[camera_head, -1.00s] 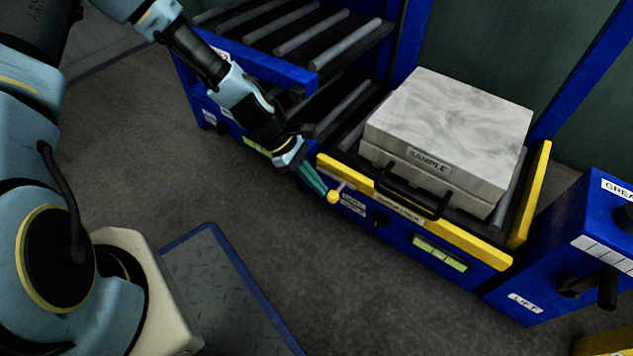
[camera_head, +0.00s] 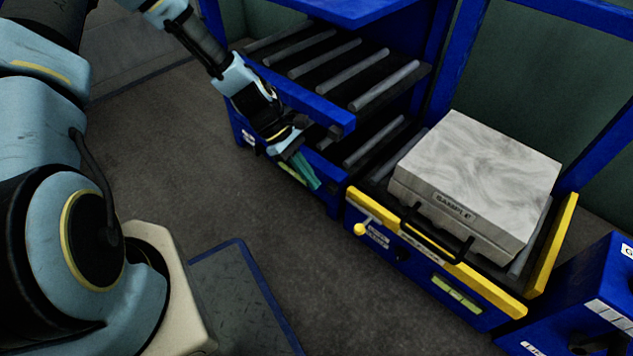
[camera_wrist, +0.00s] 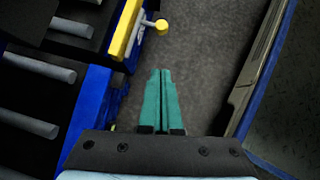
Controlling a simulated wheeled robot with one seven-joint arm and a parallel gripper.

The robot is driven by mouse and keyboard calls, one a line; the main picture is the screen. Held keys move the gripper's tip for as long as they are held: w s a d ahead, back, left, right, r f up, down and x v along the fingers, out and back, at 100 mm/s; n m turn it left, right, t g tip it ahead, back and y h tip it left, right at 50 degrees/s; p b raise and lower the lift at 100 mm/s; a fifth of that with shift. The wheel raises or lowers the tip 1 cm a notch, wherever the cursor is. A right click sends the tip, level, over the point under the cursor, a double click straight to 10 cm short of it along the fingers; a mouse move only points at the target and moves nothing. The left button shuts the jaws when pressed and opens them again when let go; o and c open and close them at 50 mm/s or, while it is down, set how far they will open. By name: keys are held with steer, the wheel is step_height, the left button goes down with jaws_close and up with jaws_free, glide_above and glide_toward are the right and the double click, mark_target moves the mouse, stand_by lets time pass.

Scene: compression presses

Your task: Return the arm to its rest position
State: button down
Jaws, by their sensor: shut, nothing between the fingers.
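My gripper (camera_head: 305,170) is in the upper middle of the head view, at the end of my stretched arm. Its green fingers are together with nothing between them. It hangs in front of the blue roller frame and left of the yellow-knobbed lever (camera_head: 361,230), apart from it. In the wrist view my gripper (camera_wrist: 161,75) shows its two green fingers side by side over the grey floor. The lever's yellow knob (camera_wrist: 162,26) is beyond the fingertips there, with a gap.
A marbled grey sample block (camera_head: 480,175) with a black handle sits on the yellow-edged press bed (camera_head: 435,260). Empty rollers (camera_head: 385,85) lie behind my gripper. A blue control box (camera_head: 570,305) stands at lower right. Open floor (camera_head: 290,265) lies in front of the presses.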

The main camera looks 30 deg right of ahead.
steer(key=shift+w, duration=0.1)
stand_by(0.4)
steer(key=w+a+r+m+t+y+p, duration=0.1)
steer(key=w+a+r+m+t, duration=0.15)
steer(key=w+a+r, duration=0.55)
steer(key=w+a+r+m+t+y+p, duration=0.1)
steer(key=w+a+r+m+t, duration=0.15)
steer(key=a+r, duration=0.6)
steer(key=a+r+m+t+y+p, duration=0.1)
steer(key=a+r+t, duration=0.1)
steer(key=a+r, duration=0.5)
steer(key=a+r+t, duration=0.2)
steer(key=a+r, duration=0.2)
steer(key=a, duration=0.5)
step_height(320, 180, up, 38)
steer(key=p, duration=3.8)
steer(key=shift+s+a+r, duration=0.15)
steer(key=shift+s+a, duration=0.05)
steer(key=shift+s, duration=0.2)
